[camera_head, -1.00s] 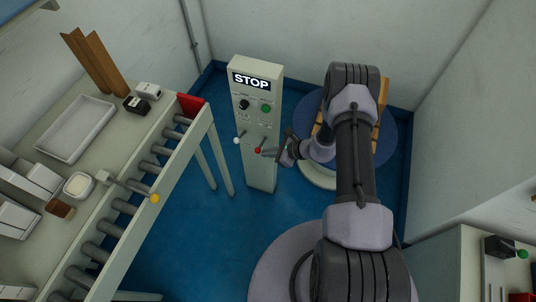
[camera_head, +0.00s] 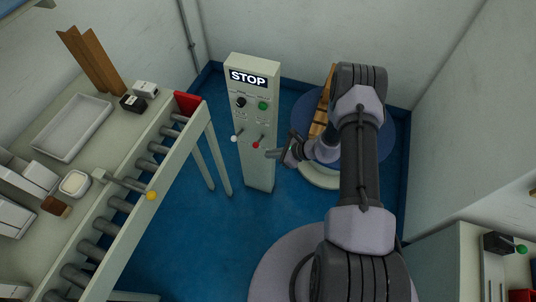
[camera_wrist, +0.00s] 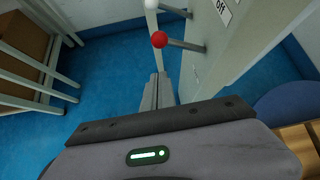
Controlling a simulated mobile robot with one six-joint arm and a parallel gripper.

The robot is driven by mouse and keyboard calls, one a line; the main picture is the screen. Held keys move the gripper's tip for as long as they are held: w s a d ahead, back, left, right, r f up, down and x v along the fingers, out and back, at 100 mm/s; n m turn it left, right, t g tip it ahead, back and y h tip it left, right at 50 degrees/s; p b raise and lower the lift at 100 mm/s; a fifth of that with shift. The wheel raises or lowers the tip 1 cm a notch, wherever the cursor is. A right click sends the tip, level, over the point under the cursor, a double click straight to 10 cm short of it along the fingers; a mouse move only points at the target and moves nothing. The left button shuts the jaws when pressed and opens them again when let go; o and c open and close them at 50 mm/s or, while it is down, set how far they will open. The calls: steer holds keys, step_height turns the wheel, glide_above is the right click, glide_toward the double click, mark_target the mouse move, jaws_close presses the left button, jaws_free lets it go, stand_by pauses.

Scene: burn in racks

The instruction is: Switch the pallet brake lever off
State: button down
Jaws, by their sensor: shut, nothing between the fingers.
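A pale control post (camera_head: 252,120) with a STOP sign stands in the middle of the head view. Two levers stick out from its front: one with a red knob (camera_head: 255,145) and one with a white knob (camera_head: 234,139). I cannot read which is the pallet brake lever. My gripper (camera_head: 269,153) is shut and empty, just right of the red knob and apparently apart from it. In the wrist view the shut fingers (camera_wrist: 158,88) point toward the post, below the red knob (camera_wrist: 160,39). Part of an "off" label (camera_wrist: 223,10) shows on the post.
A roller conveyor (camera_head: 140,170) and bench with a tray (camera_head: 72,128) stand on the left. A wooden pallet (camera_head: 321,112) on a round blue turntable (camera_head: 304,112) lies behind my arm. Another bench (camera_head: 470,260) is at lower right. Blue floor is clear before the post.

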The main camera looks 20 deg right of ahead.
steer(key=w+d+p+v, duration=0.1)
steer(key=p+v, duration=0.3)
steer(key=v, duration=0.6)
steer(key=shift+d+f, duration=0.35)
steer(key=shift+d, duration=0.05)
steer(key=shift+w, duration=0.2)
steer(key=a+r+n+g, duration=0.1)
steer(key=a+r+n, duration=0.2)
steer(key=r, duration=0.6)
steer(key=s+a+r+n+g, duration=0.1)
steer(key=a+r+n, duration=0.3)
steer(key=r, duration=0.6)
steer(key=a+r+n+g, duration=0.1)
steer(key=a+r+n, duration=0.2)
steer(key=r, duration=0.6)
steer(key=s+a+r+n+t+h, duration=0.1)
steer(key=s+a+r+n+h, duration=0.1)
steer(key=s+r+n, duration=0.3)
steer(key=s+a+r+n+t+h, duration=0.1)
steer(key=s+r+n, duration=0.4)
steer(key=s+r, duration=0.5)
steer(key=s+a+h, duration=0.1)
steer(key=s+h, duration=0.1)
steer(key=s, duration=0.5)
steer(key=shift+r+t+h, duration=0.3)
steer(key=shift+r, duration=0.1)
